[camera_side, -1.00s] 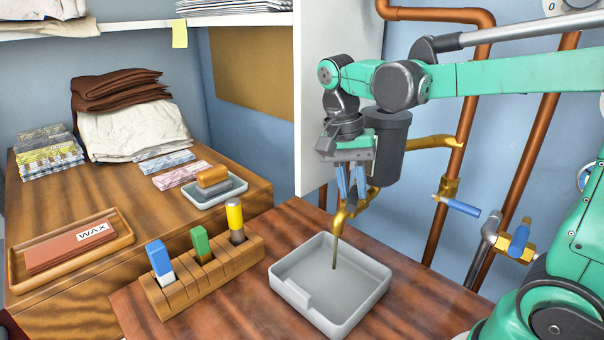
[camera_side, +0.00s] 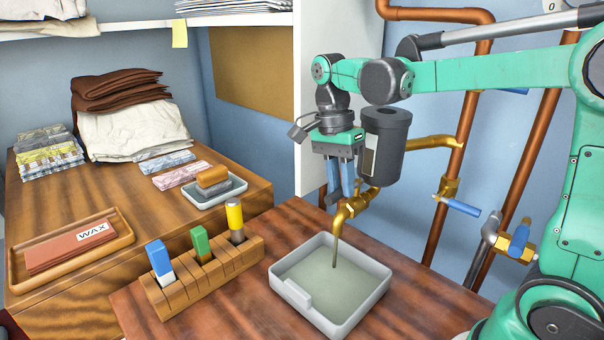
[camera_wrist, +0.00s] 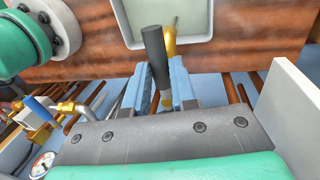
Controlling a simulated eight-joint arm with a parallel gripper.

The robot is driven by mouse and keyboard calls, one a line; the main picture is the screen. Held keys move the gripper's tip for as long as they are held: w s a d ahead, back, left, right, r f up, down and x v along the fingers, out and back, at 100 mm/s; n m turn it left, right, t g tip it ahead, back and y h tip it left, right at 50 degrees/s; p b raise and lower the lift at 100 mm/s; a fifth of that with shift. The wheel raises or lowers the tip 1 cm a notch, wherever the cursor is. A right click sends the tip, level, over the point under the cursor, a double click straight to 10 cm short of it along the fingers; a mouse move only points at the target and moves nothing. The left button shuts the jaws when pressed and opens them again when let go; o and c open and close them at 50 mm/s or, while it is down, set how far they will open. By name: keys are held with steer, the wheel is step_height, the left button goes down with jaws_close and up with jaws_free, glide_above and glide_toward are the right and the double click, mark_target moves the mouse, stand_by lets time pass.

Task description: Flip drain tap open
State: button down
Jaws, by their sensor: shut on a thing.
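The brass drain tap (camera_side: 350,207) sits at the end of the brass pipe above the tray. A murky stream runs from its spout into the grey tray (camera_side: 378,272), where greenish-grey liquid covers the floor. My gripper (camera_side: 342,194) hangs over the tap with its blue fingers pointing down. In the wrist view my gripper (camera_wrist: 161,74) is shut on the tap's black lever (camera_wrist: 154,42), which sticks out beyond the fingers. The brass tap also shows beside the lever in the wrist view (camera_wrist: 171,38). The lever is mostly hidden in the side view.
A dark grey canister (camera_side: 385,145) stands close right of my gripper. Blue-handled valves (camera_side: 521,240) and copper pipes (camera_side: 455,150) are further right. A wooden block (camera_side: 205,272) with coloured sticks stands left of the tray. A white panel (camera_side: 325,100) is close behind.

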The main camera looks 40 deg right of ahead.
steer(key=c, duration=1)
jaws_free()
steer(key=r, duration=0.2)
steer(key=w+r, duration=0.1)
steer(key=r, duration=0.2)
steer(key=shift+w+r, duration=0.1)
steer(key=shift+r, duration=0.15)
steer(key=shift+f, duration=0.1)
steer(key=f, duration=0.2)
steer(key=s+f, duration=0.1)
steer(key=f, duration=0.2)
steer(key=shift+f, duration=0.15)
steer(key=shift+s+n, duration=0.2)
steer(key=shift+n, duration=0.2)
